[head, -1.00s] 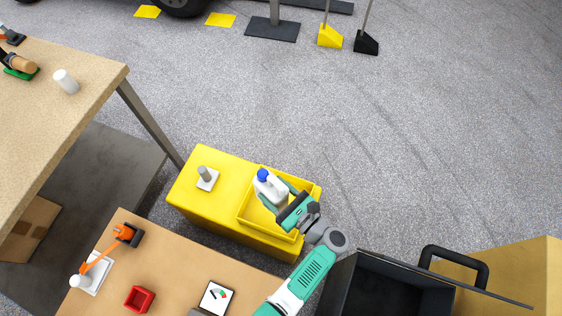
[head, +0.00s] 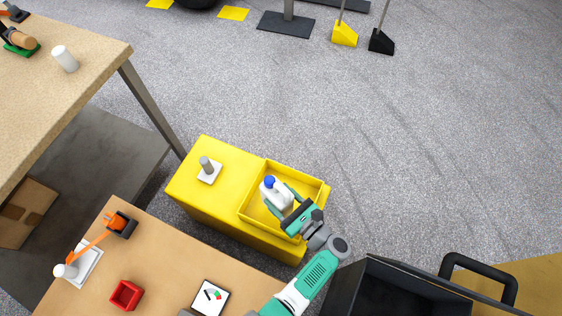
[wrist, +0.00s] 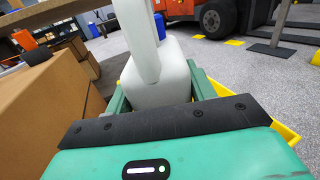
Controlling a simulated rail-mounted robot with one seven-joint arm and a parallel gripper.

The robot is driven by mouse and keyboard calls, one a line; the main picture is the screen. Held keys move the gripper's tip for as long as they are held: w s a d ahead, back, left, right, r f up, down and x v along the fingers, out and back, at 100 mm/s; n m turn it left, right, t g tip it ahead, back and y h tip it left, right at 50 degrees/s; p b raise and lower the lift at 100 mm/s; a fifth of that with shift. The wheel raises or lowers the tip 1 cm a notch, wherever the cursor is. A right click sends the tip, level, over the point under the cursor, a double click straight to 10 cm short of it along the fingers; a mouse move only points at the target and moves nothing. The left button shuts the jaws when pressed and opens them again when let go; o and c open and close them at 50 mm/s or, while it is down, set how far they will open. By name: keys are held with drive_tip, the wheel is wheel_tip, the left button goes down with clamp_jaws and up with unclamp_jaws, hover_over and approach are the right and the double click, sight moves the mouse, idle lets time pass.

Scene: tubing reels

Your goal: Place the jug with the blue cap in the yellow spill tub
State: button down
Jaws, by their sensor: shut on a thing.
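The white jug with the blue cap (head: 276,193) is upright in the head view, over the yellow spill tub (head: 247,213), within its outline. I cannot tell whether its base touches the tub floor. My gripper (head: 290,205) is shut on the jug from the lower right. In the wrist view the jug (wrist: 160,75) stands between the green fingers, its handle nearest the camera. The tub's rim (wrist: 286,133) shows at the right of the wrist view.
The tub stands on the right part of a yellow cabinet (head: 215,150), with a grey post on a white base (head: 208,171) to its left. A table (head: 165,270) with a red bin (head: 126,295) lies in front. A black open box (head: 400,290) is at lower right.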

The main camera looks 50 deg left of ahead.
drive_tip(key=shift+w+f+b, duration=0.1)
drive_tip(key=shift+f+b, duration=0.3)
drive_tip(key=shift+f, duration=0.25)
drive_tip(key=c, duration=0.5)
unclamp_jaws()
drive_tip(key=shift+d+r+p, duration=0.3)
drive_tip(key=shift+r+p, duration=0.5)
drive_tip(key=shift+p, duration=0.05)
drive_tip(key=d, duration=1.1)
drive_tip(key=shift+w+d+f, duration=0.2)
drive_tip(key=shift+w+f, duration=0.05)
